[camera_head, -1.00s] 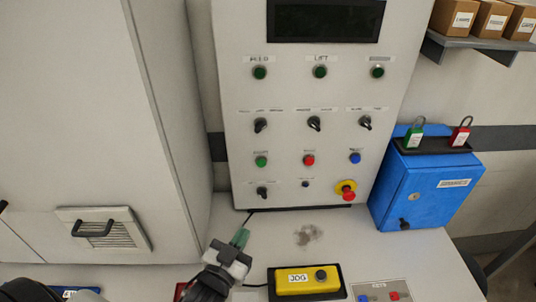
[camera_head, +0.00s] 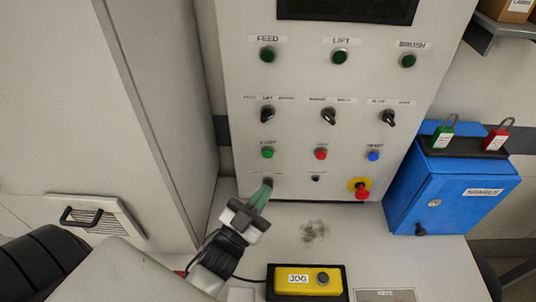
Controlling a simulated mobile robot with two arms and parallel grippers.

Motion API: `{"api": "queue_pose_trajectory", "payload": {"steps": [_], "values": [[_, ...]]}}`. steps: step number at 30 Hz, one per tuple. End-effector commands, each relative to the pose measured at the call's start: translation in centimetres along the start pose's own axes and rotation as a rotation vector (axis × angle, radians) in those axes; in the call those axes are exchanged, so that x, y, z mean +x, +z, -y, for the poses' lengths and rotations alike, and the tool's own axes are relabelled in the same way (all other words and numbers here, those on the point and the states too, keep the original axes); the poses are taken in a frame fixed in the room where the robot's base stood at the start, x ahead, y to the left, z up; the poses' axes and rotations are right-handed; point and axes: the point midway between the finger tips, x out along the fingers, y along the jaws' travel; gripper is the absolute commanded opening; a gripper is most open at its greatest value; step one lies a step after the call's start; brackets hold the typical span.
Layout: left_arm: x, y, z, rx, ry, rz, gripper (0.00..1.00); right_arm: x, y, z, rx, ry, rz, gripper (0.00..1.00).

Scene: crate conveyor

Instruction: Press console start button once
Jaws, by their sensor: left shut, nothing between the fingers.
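The console (camera_head: 345,110) is a light grey upright panel. Its green start button (camera_head: 268,153) is at the left of a row with a red button (camera_head: 321,153) and a blue button (camera_head: 373,155). My left gripper (camera_head: 264,188) is shut and empty, with green fingertips pointing up at the panel. The fingertips are just below the green button, in front of the lower-left knob, which they mostly hide. They look apart from the green button; whether they touch the panel I cannot tell. My right gripper is not in view.
A red emergency stop (camera_head: 359,189) on a yellow base is at the panel's lower right. A yellow JOG box (camera_head: 307,281) lies on the worktop. A blue lock box (camera_head: 440,195) stands at the right. Selector knobs are above the buttons.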

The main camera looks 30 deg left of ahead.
Motion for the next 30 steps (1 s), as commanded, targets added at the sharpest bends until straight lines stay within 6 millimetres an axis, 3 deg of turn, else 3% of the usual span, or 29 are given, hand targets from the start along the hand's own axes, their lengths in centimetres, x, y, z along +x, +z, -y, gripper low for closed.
{"api": "queue_pose_trajectory", "payload": {"steps": [5,15,30], "values": [[1.7,1.4,1.2,0.003,0.001,-0.002,0.0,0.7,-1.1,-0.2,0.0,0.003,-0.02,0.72],[4.7,3.4,3.4,0.001,0.001,-0.001,0.0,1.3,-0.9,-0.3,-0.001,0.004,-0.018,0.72],[5.4,4.0,3.9,-0.001,0.0,0.001,0.0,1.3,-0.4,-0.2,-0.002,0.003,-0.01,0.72]]}}
